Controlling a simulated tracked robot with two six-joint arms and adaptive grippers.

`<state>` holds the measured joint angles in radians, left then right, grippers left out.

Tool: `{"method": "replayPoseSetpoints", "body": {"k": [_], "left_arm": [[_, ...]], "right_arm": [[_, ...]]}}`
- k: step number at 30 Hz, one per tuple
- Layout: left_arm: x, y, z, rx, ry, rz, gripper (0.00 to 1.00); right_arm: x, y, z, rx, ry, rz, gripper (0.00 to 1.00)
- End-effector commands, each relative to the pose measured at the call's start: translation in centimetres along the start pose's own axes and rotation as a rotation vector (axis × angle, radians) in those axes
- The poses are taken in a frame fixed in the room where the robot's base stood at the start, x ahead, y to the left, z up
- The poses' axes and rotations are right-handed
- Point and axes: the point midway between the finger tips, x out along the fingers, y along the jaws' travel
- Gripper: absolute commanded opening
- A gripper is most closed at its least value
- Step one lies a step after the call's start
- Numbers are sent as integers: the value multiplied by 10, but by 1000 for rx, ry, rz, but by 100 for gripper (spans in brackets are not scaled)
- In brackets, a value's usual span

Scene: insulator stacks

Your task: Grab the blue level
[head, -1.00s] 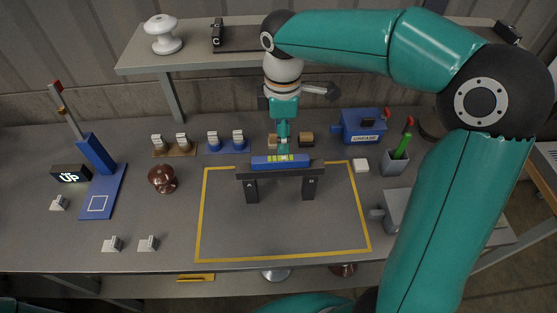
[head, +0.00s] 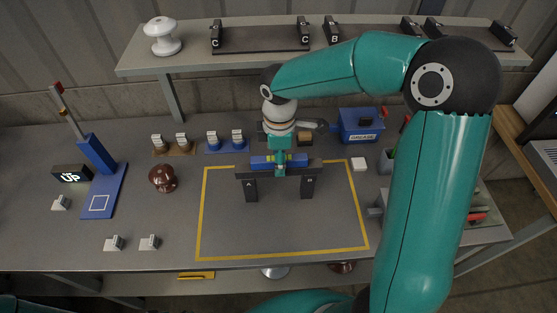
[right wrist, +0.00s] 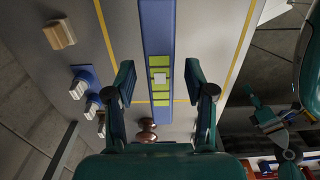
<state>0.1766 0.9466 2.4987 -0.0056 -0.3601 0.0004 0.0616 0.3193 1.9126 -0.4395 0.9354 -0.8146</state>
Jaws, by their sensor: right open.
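The blue level (head: 262,163) has a yellow-green middle. My right gripper (head: 280,167) is at the level's middle, coming from behind and above. In the right wrist view the level (right wrist: 158,30) runs between the two open fingers of the right gripper (right wrist: 160,90), with a visible gap on each side. The fingers hide part of the level's middle in the head view. A teal arm part of mine, perhaps the left gripper (right wrist: 262,115), shows at the right wrist view's right edge; its jaws are unclear.
A yellow outline (head: 205,215) surrounds the stand on the grey table. A brown insulator (head: 162,179) stands left. A shelf (head: 190,60) runs behind.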

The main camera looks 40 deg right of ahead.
Motion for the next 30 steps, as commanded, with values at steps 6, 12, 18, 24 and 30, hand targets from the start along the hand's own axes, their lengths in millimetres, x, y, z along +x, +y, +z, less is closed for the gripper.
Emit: {"method": "replayPoseSetpoints", "body": {"k": [6, 12, 18, 24, 30], "left_arm": [[0, 0, 0, 0, 0, 0, 40], [0, 0, 0, 0, 0, 0, 40], [0, 0, 0, 0, 0, 0, 40], [0, 0, 0, 0, 0, 0, 40], [2, -1, 0, 0, 0, 0, 40]], "right_arm": [[0, 0, 0, 0, 0, 0, 26], [-1, 0, 0, 0, 0, 0, 0], [-1, 0, 0, 0, 1, 1, 0], [-4, 0, 0, 0, 1, 1, 0], [-20, 1, 0, 1, 2, 4, 0]]}}
